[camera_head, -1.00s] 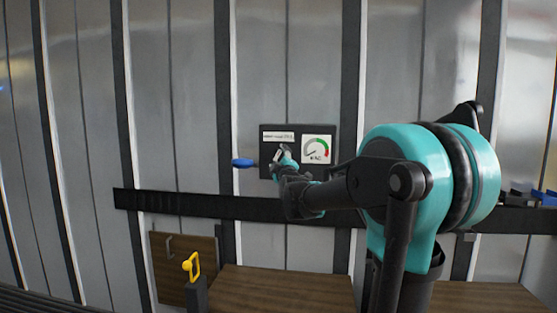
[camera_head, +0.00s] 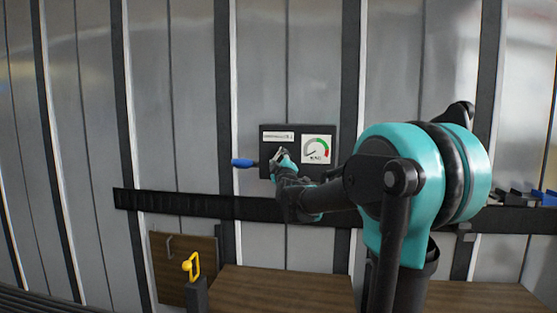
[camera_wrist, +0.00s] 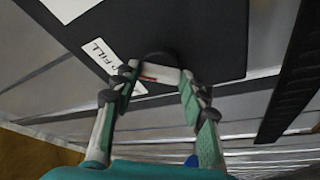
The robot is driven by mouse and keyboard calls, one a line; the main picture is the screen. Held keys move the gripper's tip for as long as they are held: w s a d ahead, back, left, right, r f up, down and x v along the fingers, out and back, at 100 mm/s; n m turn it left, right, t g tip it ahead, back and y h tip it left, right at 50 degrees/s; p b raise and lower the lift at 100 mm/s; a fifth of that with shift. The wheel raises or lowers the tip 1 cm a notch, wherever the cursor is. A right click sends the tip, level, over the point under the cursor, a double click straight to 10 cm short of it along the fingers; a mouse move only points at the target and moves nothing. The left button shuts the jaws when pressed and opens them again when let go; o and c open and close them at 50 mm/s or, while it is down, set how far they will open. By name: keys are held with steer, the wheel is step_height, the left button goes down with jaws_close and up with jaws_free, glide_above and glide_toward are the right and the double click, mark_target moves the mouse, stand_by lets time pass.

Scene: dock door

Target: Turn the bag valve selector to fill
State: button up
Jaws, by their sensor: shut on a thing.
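The dark valve panel (camera_head: 298,181) is mounted on the ribbed metal wall, with a white label strip at its top left and a gauge (camera_head: 316,148) at its right. My gripper (camera_head: 279,155) is at the panel's left half, below the strip, and hides the selector there. In the wrist view my gripper (camera_wrist: 160,78) has its two fingers at either side of the dark round selector knob (camera_wrist: 157,58), shut on it. A pale piece with a red mark shows between the fingers. A white label reading "FILL" (camera_wrist: 99,52) is beside the knob, partly covered by a finger.
A blue handle (camera_head: 243,163) sticks out left of the panel. A black rail (camera_head: 170,202) crosses the wall below. A yellow handle (camera_head: 191,266) stands on a dark post at lower left, near wooden boards (camera_head: 280,288). Blue and black items (camera_head: 530,197) sit at far right.

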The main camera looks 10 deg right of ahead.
steer(key=shift+a+m+t+h, duration=0.1)
steer(key=shift+m+t+h, duration=0.4)
steer(key=shift+m, duration=1.3)
steer(key=o, duration=1.2)
steer(key=shift+c, duration=0.2)
steer(key=v, duration=1.2)
steer(key=shift+a+f, duration=0.1)
